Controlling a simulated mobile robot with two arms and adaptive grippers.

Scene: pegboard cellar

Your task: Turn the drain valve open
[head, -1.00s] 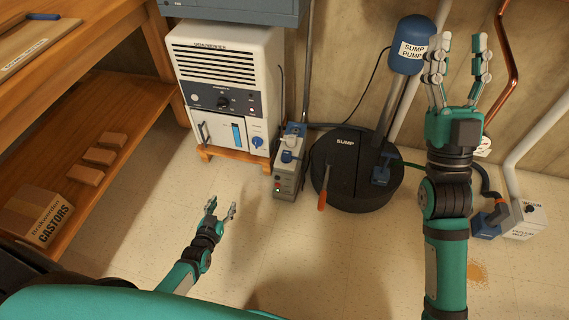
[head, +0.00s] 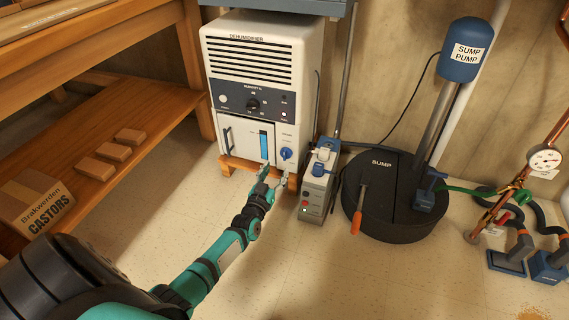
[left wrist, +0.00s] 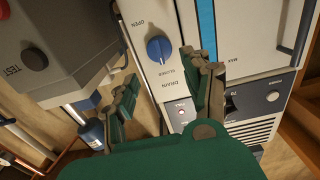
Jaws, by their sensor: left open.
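The drain valve is a blue knob (head: 286,153) on the lower right front of the white dehumidifier (head: 263,37). My left gripper (head: 273,176) is open and empty, just below and in front of the knob. In the left wrist view my left gripper's fingers (left wrist: 163,82) are spread, with the knob beyond and roughly between them, apart from it. My right gripper is not in view.
A grey box with blue and white parts (head: 318,178) stands close right of the dehumidifier. A black sump lid (head: 386,219) with an orange-handled tool (head: 358,212) lies further right. A wooden shelf (head: 100,120) stands left. Floor in front is clear.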

